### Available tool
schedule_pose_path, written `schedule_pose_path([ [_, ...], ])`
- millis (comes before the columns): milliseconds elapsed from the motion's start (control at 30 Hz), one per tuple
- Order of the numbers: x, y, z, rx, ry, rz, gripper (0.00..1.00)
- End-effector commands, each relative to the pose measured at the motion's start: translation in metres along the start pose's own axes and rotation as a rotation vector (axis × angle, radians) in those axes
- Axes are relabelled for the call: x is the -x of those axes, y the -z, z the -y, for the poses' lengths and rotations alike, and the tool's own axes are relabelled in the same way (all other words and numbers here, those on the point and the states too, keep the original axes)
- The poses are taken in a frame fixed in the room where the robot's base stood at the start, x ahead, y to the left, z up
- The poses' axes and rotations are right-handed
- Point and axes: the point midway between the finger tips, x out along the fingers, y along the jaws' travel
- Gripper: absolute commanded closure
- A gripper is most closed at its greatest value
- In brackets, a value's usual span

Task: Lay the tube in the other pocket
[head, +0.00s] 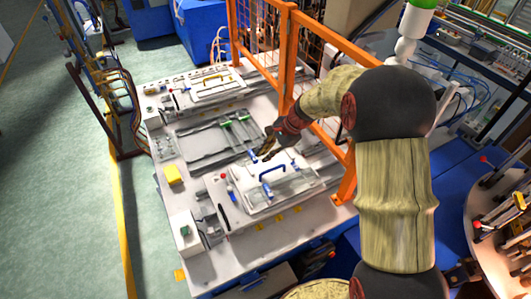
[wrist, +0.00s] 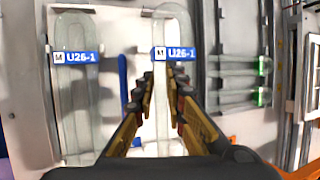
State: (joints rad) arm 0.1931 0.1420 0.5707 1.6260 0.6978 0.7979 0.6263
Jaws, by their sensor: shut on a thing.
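My gripper (wrist: 162,88) is shut on a clear U-shaped glass tube (wrist: 163,26) with a blue label reading U26-1. A second U-shaped tube (wrist: 75,100) with the same label lies to the left in the wrist view, on a pale plate. A blue handle (wrist: 122,78) stands between the two tubes.
A grey tray (head: 190,142) holds tubes with green marks, right of my gripper in the wrist view (wrist: 237,66). An orange fence (head: 291,60) stands close to my arm.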

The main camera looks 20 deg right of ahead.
Motion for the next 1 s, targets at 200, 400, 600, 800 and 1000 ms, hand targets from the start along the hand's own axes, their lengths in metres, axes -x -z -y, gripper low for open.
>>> schedule_pose_path([
  [200, -0.016, 0.007, -0.006, 0.000, 0.000, 0.000, 1.00],
  [400, -0.029, 0.012, -0.010, -0.001, 0.000, 0.000, 1.00],
  [600, -0.038, 0.016, -0.013, -0.001, 0.000, 0.000, 1.00],
  [800, -0.040, 0.017, -0.014, 0.000, 0.000, -0.001, 1.00],
  [1000, -0.039, 0.016, -0.014, 0.000, 0.000, -0.001, 1.00],
])
